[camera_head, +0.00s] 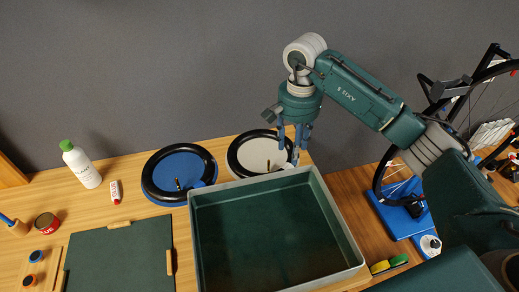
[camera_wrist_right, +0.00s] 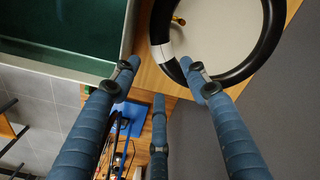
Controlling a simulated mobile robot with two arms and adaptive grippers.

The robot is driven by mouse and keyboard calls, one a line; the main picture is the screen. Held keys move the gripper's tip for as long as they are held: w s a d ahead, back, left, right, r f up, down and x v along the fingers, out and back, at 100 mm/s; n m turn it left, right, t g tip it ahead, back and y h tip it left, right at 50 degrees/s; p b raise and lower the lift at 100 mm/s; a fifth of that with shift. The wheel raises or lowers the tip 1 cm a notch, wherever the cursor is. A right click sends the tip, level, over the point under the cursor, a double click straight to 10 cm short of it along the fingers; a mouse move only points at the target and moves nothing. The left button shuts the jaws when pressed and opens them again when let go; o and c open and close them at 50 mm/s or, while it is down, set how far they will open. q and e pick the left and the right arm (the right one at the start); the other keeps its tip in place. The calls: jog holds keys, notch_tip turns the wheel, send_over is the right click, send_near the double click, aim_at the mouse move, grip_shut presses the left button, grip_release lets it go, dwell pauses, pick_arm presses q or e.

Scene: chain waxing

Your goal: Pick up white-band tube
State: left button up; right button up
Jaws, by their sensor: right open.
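The white-band tube (camera_head: 232,160) is a black ring around a white disc (camera_head: 262,153) on the wooden table, behind the green tray. In the right wrist view, the tube (camera_wrist_right: 269,48) carries a white band (camera_wrist_right: 166,51) on its left side. My right gripper (camera_head: 297,148) points down at the right edge of the disc. In the wrist view, its blue fingers (camera_wrist_right: 160,72) are spread and empty, with one fingertip close to the tube near the band. I cannot tell whether that fingertip touches it. My left gripper is not in view.
The grey-rimmed green tray (camera_head: 192,240) stands directly in front. A second black tube (camera_head: 147,180) rings a blue disc (camera_head: 182,172) to the left. A white bottle (camera_head: 83,168) and a small red-and-white tube (camera_head: 115,192) stand further left. A bicycle wheel (camera_head: 381,180) stands at the right.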

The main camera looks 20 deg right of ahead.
aim_at(291, 166)
jog(key=shift+f, duration=0.85)
notch_tip(291, 166, down, 5)
jog(key=p, duration=0.3)
jog(key=shift+r, duration=0.1)
jog(key=shift+f, duration=0.35)
jog(key=shift+c, duration=1.1)
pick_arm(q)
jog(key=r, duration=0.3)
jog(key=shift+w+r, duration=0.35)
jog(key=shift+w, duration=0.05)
pick_arm(e)
jog(key=c, duration=0.9)
